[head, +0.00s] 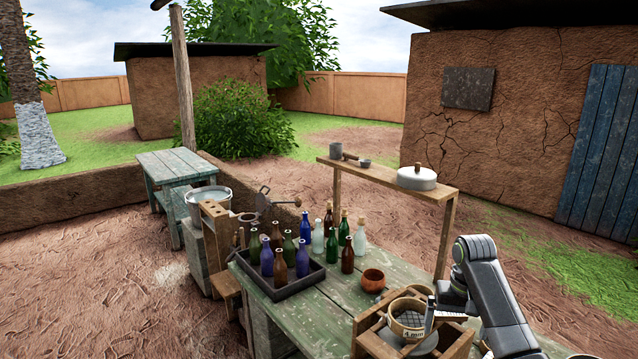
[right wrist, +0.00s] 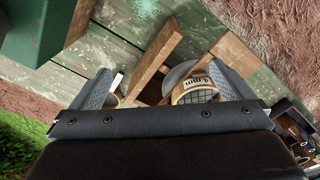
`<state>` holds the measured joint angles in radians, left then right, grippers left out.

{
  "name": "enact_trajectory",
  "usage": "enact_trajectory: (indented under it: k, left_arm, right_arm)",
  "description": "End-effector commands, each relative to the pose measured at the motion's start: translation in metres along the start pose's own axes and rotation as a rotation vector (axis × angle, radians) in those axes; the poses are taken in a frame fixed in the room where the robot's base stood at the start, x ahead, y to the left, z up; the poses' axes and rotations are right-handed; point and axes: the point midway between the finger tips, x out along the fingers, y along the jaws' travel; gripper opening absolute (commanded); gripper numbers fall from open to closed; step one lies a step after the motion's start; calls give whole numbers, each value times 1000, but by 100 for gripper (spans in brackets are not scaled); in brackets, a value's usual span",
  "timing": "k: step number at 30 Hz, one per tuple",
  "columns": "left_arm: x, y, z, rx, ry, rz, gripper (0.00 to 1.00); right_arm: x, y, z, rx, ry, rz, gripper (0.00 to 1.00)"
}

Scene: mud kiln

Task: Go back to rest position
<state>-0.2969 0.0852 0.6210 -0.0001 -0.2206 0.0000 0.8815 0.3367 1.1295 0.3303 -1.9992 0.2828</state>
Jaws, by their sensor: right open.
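My right gripper (head: 440,308) is at the lower right of the head view, over the near end of the green worktable (head: 335,301). Its arm comes in from the lower right. In the right wrist view its two fingers (right wrist: 166,90) stand wide apart with nothing clamped between them. The round sieve marked "4 mm" (head: 408,318) sits at a wooden frame (head: 367,327), just left of the gripper. The sieve also shows in the right wrist view (right wrist: 196,90), partly hidden by a finger and the gripper body. My left gripper is not in view.
A dark tray (head: 289,289) of several bottles and a clay bowl (head: 373,281) stand on the table. A raised wooden shelf (head: 385,178) holds a lidded pot (head: 417,178). Its post rises close behind my gripper. Bare ground lies right of the table.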

Motion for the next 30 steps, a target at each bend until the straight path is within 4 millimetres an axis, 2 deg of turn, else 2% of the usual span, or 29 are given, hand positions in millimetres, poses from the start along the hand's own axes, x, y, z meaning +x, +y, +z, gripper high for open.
enact_trajectory:
  k: [11,17,21,24,30]
  left_arm:
    - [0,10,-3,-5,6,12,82]
    - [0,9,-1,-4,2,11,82]
    - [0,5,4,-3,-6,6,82]
    - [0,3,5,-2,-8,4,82]
    - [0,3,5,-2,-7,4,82]
  right_arm:
    - [56,10,35,-41,35,16,100]
    - [98,18,73,-74,66,24,100]
    - [134,28,120,-105,101,30,100]
    - [152,35,157,-124,131,33,100]
    - [172,50,235,-150,189,41,100]
